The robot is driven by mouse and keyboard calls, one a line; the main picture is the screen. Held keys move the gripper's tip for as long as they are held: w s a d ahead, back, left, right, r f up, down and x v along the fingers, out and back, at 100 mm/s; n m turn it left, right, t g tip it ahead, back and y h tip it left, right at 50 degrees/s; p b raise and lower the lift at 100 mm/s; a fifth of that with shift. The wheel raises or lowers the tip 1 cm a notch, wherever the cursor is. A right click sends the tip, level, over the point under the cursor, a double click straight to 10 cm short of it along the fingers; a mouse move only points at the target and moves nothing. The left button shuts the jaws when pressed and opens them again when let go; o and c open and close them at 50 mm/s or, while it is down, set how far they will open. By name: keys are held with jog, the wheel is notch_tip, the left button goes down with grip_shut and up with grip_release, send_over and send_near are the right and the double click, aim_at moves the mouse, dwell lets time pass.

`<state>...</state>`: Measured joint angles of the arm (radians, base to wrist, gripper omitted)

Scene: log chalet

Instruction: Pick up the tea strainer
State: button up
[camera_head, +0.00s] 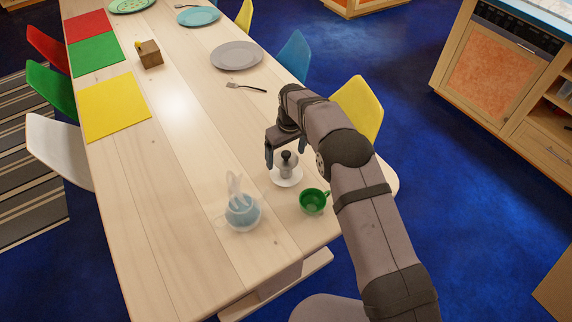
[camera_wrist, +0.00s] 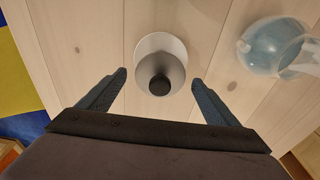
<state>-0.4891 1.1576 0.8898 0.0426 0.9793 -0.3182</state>
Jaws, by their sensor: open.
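A small grey metal piece with a dark round knob, which I take to be the tea strainer (camera_head: 287,168), stands on a white saucer (camera_head: 290,183) near the table's right edge. In the wrist view the strainer (camera_wrist: 172,68) shows from above, its dark knob toward me, on the saucer (camera_wrist: 160,38). My gripper (camera_head: 286,158) is open and empty above it. In the wrist view the fingers of my gripper (camera_wrist: 159,77) lie to either side of the strainer, with a gap on both sides. I see no contact.
A green cup (camera_head: 313,201) stands close by at front right. A grey plate (camera_head: 237,55) and a fork (camera_head: 246,87) lie farther back.

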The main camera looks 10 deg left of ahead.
jog(key=shift+c, duration=0.6)
jog(key=c, duration=1.4)
jog(key=shift+r, duration=0.1)
